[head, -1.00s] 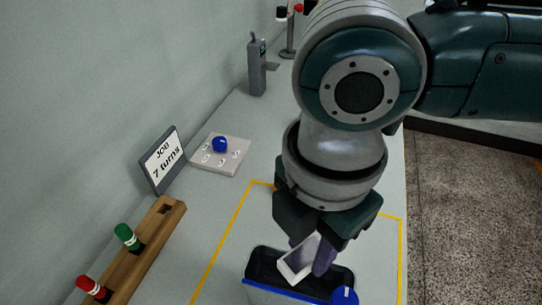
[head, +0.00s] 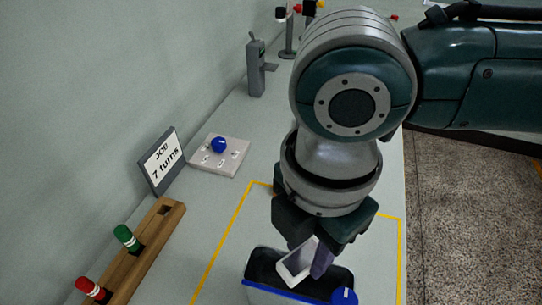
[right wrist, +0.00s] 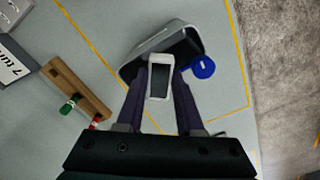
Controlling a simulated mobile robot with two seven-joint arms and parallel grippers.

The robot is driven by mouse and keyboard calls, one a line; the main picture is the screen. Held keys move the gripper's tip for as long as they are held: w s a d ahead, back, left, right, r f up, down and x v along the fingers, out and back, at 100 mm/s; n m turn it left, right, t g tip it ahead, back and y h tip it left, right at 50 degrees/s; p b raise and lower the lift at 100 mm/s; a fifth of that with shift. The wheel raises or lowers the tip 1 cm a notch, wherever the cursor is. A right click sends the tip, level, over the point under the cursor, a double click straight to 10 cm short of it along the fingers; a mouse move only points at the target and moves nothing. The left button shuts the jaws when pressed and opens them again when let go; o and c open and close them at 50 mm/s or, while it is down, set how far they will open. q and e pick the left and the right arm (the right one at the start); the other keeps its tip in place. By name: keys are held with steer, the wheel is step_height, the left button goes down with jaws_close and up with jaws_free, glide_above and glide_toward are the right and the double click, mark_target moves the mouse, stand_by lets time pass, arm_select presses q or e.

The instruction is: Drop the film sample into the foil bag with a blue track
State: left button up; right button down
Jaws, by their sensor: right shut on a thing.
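The film sample (head: 297,262), a small white-framed plate with a grey face, is held tilted between the fingers of my right gripper (head: 311,256). It shows between both fingers in the right wrist view (right wrist: 160,76). The open foil bag (head: 256,256) has a dark inside, a blue track (head: 268,289) along its near edge and a round blue slider (head: 344,296). The sample is over the bag's mouth in the head view; its exact height above the rim is hard to tell. The bag's lower part is cut off. My left gripper is not in view.
A yellow outline (head: 222,238) marks the table around the bag. At left are a wooden rack (head: 150,240) with green and red capped spindles, a "JOB 7 turns" sign (head: 162,160) and a pale block (head: 222,158) with a blue knob. A grey device (head: 256,72) stands farther back.

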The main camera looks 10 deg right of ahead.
mark_target(306, 255)
steer(key=shift+f+b, duration=1)
steer(key=shift+f, duration=0.8)
steer(key=shift+c, duration=2.3)
jaws_free()
steer(key=shift+r+p, duration=0.4)
steer(key=shift+p, duration=0.05)
step_height(306, 255, up, 4)
steer(key=p, duration=0.5)
steer(key=shift+r, duration=0.2)
steer(key=shift+f, duration=0.1)
